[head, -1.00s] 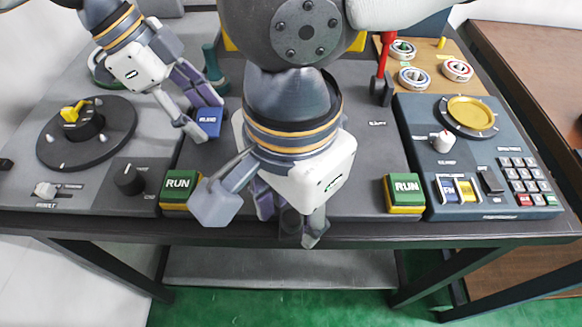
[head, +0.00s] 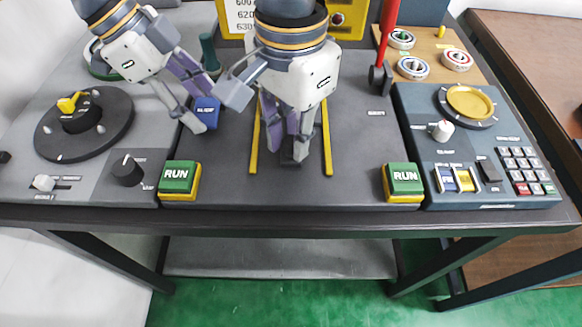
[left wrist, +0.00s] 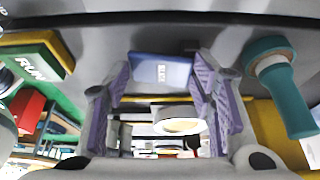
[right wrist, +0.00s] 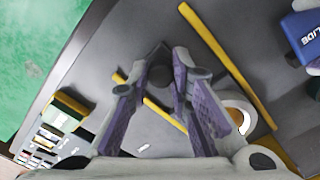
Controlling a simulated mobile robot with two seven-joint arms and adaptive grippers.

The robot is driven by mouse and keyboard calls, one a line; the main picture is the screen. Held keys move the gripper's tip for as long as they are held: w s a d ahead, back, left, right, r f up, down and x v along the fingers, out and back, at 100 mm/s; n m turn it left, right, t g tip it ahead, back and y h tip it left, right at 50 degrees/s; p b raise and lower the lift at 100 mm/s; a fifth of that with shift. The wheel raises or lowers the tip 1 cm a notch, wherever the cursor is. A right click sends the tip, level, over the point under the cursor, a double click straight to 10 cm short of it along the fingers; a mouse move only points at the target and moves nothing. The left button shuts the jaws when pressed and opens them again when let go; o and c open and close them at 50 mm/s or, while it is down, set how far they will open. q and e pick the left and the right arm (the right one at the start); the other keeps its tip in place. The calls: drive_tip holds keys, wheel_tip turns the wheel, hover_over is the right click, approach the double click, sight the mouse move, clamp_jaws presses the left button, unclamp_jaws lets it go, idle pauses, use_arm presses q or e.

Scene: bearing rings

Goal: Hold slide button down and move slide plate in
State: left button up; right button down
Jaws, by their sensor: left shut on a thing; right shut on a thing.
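The blue slide button (head: 207,112) is on the dark tabletop, left of the yellow rails. My left gripper (head: 198,126) is at the button with its fingers around it. The button also shows between the fingertips in the left wrist view (left wrist: 160,70). My right gripper (head: 290,158) is shut on the dark knob of the slide plate, between the two yellow rails. The knob shows at the fingertips in the right wrist view (right wrist: 160,76). The plate itself is hard to tell from the dark table and is partly hidden by my right gripper.
Green RUN buttons stand at the front left (head: 179,178) and front right (head: 404,181). A teal handle (head: 209,52) is behind the left gripper. A red-handled tool (head: 385,45) and several bearing rings (head: 412,68) are at the back right. The front middle strip is clear.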

use_arm(q)
drive_tip(key=shift+s+f, duration=0.1)
drive_tip(key=shift+s, duration=0.1)
use_arm(e)
drive_tip(key=w, duration=0.5)
drive_tip(key=shift+w, duration=0.35)
drive_tip(key=c, duration=1.4)
unclamp_jaws()
drive_tip(key=shift+w, duration=0.1)
drive_tip(key=shift+c, duration=0.2)
use_arm(q)
drive_tip(key=shift+w, duration=0.1)
drive_tip(key=o, duration=1.2)
use_arm(e)
wheel_tip(320, 180, up, 12)
